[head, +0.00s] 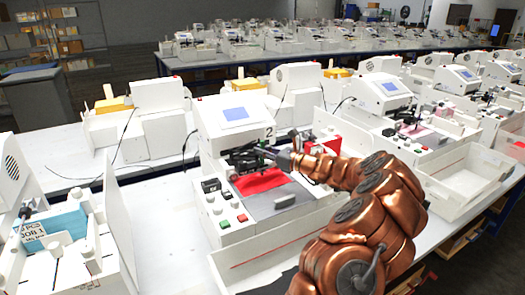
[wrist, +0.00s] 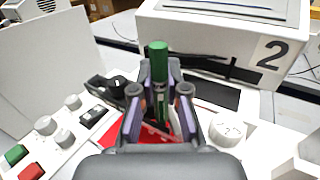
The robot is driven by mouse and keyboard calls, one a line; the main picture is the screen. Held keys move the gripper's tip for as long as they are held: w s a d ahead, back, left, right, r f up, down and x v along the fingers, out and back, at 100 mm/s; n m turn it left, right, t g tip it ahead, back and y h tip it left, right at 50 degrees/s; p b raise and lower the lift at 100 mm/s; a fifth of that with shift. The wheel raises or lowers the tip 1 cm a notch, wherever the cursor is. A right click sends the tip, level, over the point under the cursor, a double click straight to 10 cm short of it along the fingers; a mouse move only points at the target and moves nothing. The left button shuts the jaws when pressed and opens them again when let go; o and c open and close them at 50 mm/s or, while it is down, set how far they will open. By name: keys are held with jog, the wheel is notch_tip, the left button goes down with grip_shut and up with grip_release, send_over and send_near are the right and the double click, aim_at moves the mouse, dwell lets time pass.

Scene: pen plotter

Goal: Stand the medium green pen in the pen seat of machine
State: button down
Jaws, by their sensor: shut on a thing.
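The green pen (wrist: 158,62) stands roughly upright between the fingers of my gripper (wrist: 160,98) in the wrist view. Its green top sticks out above the fingertips, and its lower part shows between them. My gripper is shut on it. In the head view my gripper (head: 262,160) reaches in from the right, in front of machine 2 (head: 222,118), over its work area.
A red sheet (head: 260,181) lies on the machine's bed below my gripper. A control panel with green and red buttons (wrist: 30,172) and grey knobs is at the left. A white round dial (wrist: 228,129) is close on the right. Similar machines stand on both sides.

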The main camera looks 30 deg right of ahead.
jog(key=shift+f, duration=0.35)
jog(key=c, duration=1.1)
grip_release()
jog(key=v, duration=1.2)
jog(key=shift+a+r, duration=0.1)
jog(key=shift+r, duration=0.05)
